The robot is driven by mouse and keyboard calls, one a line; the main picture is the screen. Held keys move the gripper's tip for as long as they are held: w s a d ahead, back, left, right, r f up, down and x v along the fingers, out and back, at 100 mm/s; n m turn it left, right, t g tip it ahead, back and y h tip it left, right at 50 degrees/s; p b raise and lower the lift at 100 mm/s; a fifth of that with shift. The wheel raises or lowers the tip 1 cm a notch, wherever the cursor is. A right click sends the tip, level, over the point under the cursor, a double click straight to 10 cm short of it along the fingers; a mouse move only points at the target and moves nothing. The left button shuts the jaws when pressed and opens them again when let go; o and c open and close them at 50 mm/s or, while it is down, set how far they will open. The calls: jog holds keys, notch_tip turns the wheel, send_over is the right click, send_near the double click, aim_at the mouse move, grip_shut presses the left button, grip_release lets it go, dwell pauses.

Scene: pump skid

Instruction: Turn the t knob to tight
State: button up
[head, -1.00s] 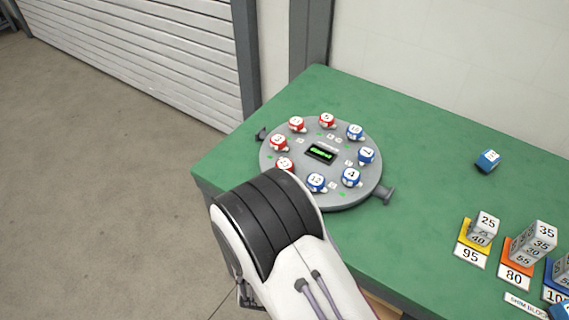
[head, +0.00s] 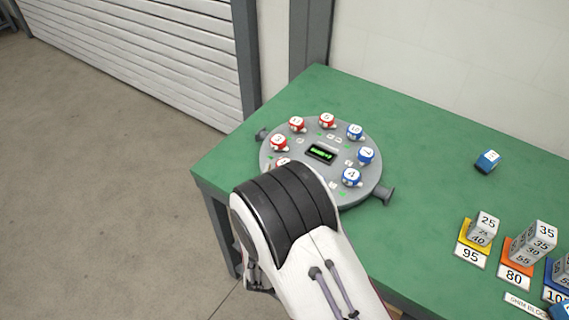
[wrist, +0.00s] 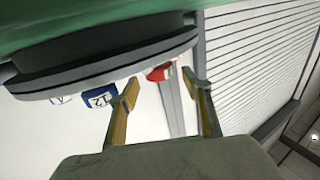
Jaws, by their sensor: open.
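A grey round plate (head: 270,165) lies on the green table with numbered red and blue blocks around its rim and a small green-lit display (head: 321,153) in the middle. A grey handle-like part (head: 386,194) sticks out at the plate's right edge, and a smaller one (head: 262,134) at its left; I cannot tell which is the t knob. My arm covers the plate's near side in the head view and hides my gripper there. In the wrist view my gripper (wrist: 161,78) is open, its fingers either side of a red block (wrist: 160,73), apparently not touching it. A blue block marked 12 (wrist: 98,98) is left of the fingers.
Stacked number blocks stand on yellow (head: 472,257), orange (head: 515,275) and blue cards at the right. A loose blue block (head: 487,161) lies further back. The green table (head: 430,140) is clear between. A wall and shutter (head: 150,50) stand behind.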

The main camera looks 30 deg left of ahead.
jog(key=shift+x, duration=2)
jog(key=c, duration=1.2)
